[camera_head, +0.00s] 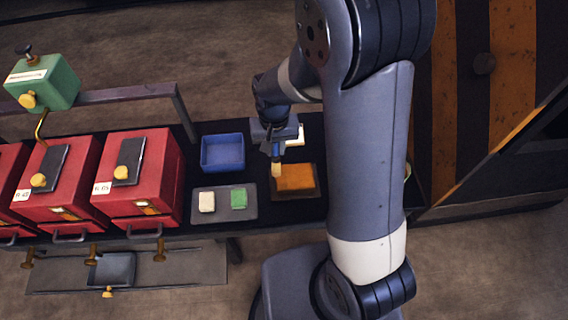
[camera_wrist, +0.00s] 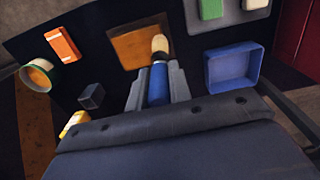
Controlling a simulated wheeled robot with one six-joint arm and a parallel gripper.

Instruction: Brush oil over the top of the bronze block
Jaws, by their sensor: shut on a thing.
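The bronze block (camera_head: 296,178) looks like a flat orange-brown square with a darker edge on the dark bench, and it also shows in the wrist view (camera_wrist: 128,48). My gripper (camera_head: 274,146) is shut on a brush with a blue handle (camera_wrist: 158,86) and pale bristles (camera_wrist: 160,46). The brush points down, its bristles over the block's left part in the head view. I cannot tell whether they touch it. A round cup with orange contents (camera_wrist: 40,74), likely the oil, stands to one side in the wrist view; my arm mostly hides it in the head view.
A blue bin (camera_head: 222,153) and a grey tray (camera_head: 223,216) with a cream and a green block lie left of the bronze block. Red boxes (camera_head: 140,175) stand farther left. The wrist view shows an orange piece (camera_wrist: 62,45), a dark cube (camera_wrist: 91,96) and a yellow item (camera_wrist: 72,122).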

